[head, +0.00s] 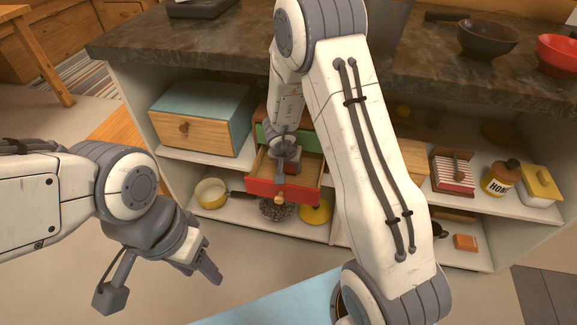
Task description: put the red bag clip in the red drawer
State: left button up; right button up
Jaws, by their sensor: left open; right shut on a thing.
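The red drawer (262,188) is pulled out of the small cabinet on the shelf, below a green drawer (266,138). Its inside is partly hidden by my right gripper. My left gripper (160,283) is open and empty, low at the left and well in front of the shelves. I cannot make out the red bag clip; my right arm covers part of the shelves and counter.
A teal-topped wooden box (203,112) stands left of the small cabinet. A yellow pot (211,193) and a dark textured thing (276,209) are on the lower shelf. A honey jar (501,178) and yellow-lidded container (539,184) stand right. Bowls (487,39) sit on the counter.

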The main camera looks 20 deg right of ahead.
jog(key=o, duration=1.3)
jog(key=shift+f, duration=0.1)
jog(key=shift+r, duration=0.35)
jog(key=shift+p+v, duration=4.5)
jog(key=shift+v, duration=1.4)
jog(key=shift+f, duration=0.1)
